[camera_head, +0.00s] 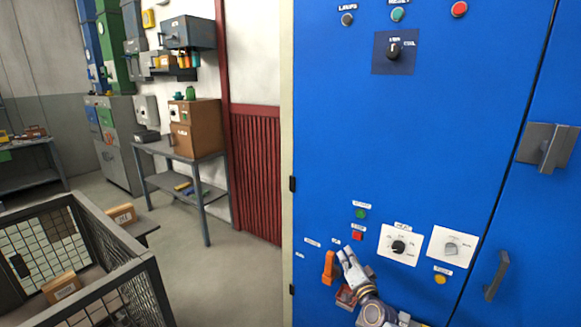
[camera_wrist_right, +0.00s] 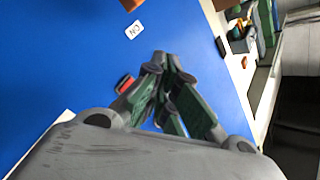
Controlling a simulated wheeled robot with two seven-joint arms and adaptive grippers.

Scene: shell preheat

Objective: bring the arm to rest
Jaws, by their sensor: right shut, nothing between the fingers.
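My right gripper (camera_head: 347,255) is in front of the lower part of the blue cabinet (camera_head: 400,140) in the head view. In the right wrist view the right gripper (camera_wrist_right: 170,58) has its fingers together with nothing between them. Close to its tip in the head view are a red button (camera_head: 357,236) and an orange lever (camera_head: 329,267); whether it touches either cannot be told. A small "ON" label (camera_wrist_right: 133,30) shows on the blue panel in the wrist view. My left gripper is not in view.
A black knob on a white plate (camera_head: 398,247), a grey knob plate (camera_head: 452,246) and a door handle (camera_head: 497,276) are right of the gripper. A wire-mesh cart (camera_head: 150,290) stands at lower left. A workbench (camera_head: 185,155) stands behind, with clear floor (camera_head: 240,280) between.

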